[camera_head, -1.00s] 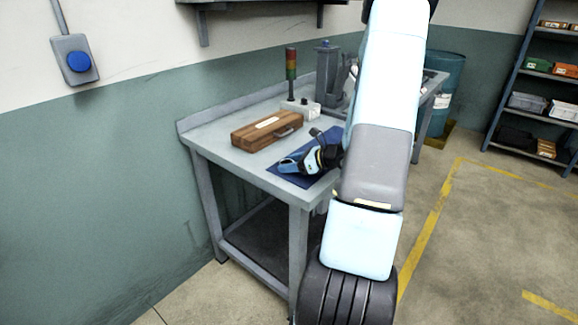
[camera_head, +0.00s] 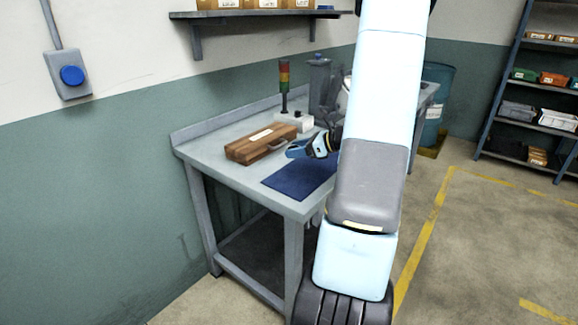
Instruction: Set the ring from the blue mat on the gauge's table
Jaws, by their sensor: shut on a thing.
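The blue mat (camera_head: 294,182) lies on the front part of the grey workbench, and its visible part is bare. My gripper (camera_head: 296,151) is above the mat's far edge, beside the wooden case. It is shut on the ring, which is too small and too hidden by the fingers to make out. A grey upright device (camera_head: 320,82) stands at the back of the bench and may be the gauge. My arm covers much of that area, and I cannot make out the gauge's table.
A wooden case (camera_head: 258,146) lies on the workbench (camera_head: 210,160), left of my gripper. A signal tower (camera_head: 284,86) and a white box (camera_head: 302,121) stand behind it. A wall shelf (camera_head: 250,15) hangs above. A blue drum (camera_head: 436,100) stands behind my arm at the right.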

